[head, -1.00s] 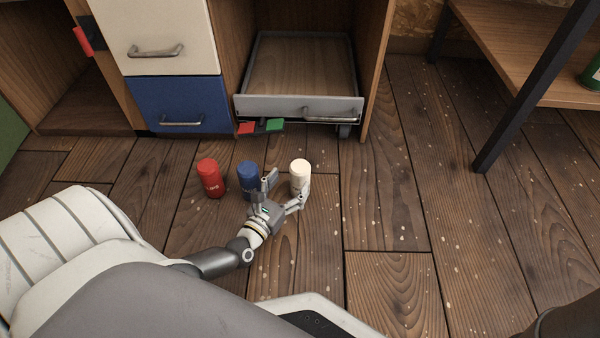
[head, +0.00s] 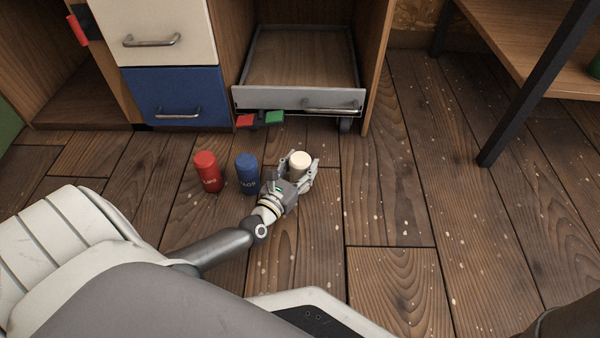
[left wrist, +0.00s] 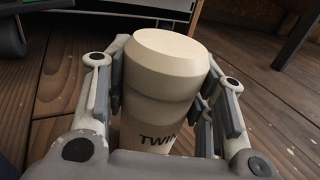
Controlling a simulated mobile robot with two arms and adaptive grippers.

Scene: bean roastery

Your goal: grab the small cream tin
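The small cream tin (head: 300,163) stands upright on the wooden floor, at the right end of a row of tins in the head view. My left gripper (head: 300,178) is around it, with one finger on each side. In the left wrist view the cream tin (left wrist: 165,80) fills the space between the fingers of the left gripper (left wrist: 168,100), and part of dark lettering shows on it. The left finger pad appears against the tin; the right one is very close to it or touching. I cannot tell whether the grip is firm. My right gripper is not in view.
A blue tin (head: 247,174) stands just left of the gripper, and a red tin (head: 208,172) left of that. Behind is a cabinet with an open grey-fronted drawer (head: 290,101) and a closed blue drawer (head: 178,98). A shelf unit's dark leg (head: 520,95) stands right. Floor at right is clear.

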